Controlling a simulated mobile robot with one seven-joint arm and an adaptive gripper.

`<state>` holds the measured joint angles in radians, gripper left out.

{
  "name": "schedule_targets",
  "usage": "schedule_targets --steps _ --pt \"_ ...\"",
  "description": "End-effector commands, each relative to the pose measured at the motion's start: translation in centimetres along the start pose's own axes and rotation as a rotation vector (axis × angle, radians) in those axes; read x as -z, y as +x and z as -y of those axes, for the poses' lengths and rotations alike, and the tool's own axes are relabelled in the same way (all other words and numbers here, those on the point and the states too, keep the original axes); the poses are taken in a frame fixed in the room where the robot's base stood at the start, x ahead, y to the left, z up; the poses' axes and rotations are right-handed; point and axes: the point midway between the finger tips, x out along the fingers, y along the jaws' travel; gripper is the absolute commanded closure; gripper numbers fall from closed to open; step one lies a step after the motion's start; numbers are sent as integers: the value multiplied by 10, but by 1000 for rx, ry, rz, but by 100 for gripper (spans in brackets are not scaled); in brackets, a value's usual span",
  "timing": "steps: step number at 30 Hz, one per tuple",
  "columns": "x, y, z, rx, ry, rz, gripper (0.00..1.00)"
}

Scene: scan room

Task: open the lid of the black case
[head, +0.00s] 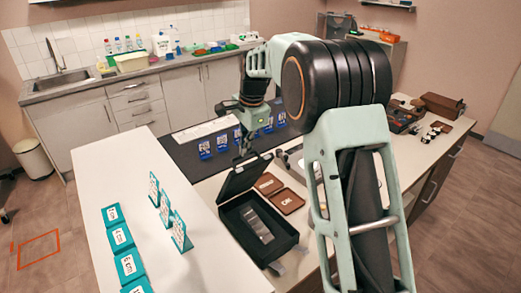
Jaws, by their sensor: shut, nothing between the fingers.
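The black case (291,232) sits on the white counter in the middle of the head view. Its lid (240,178) is raised at the far left side and stands tilted up from the case. The case's inside shows, with grey flat pieces in it. My gripper (243,152) is shut and empty, just above and behind the raised lid's upper edge. I cannot tell whether the fingertips touch the lid.
Brown labelled trays (287,201) lie right behind the case. Blue card stands (205,149) stand on a dark mat (187,150) beyond. Teal labelled tiles (121,237) and upright cards (179,232) occupy the left counter. Dark boxes (441,104) stand at the far right.

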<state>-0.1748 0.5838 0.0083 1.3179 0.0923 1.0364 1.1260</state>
Motion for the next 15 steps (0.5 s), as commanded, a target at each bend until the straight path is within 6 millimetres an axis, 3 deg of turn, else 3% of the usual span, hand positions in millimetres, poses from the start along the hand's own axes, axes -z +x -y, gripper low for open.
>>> schedule_targets --steps 1,6,15 --pt "-2 20 -11 -30 0 10 90" --pt "-1 20 -11 -32 1 10 74" --pt "0 17 -11 -30 2 9 74"
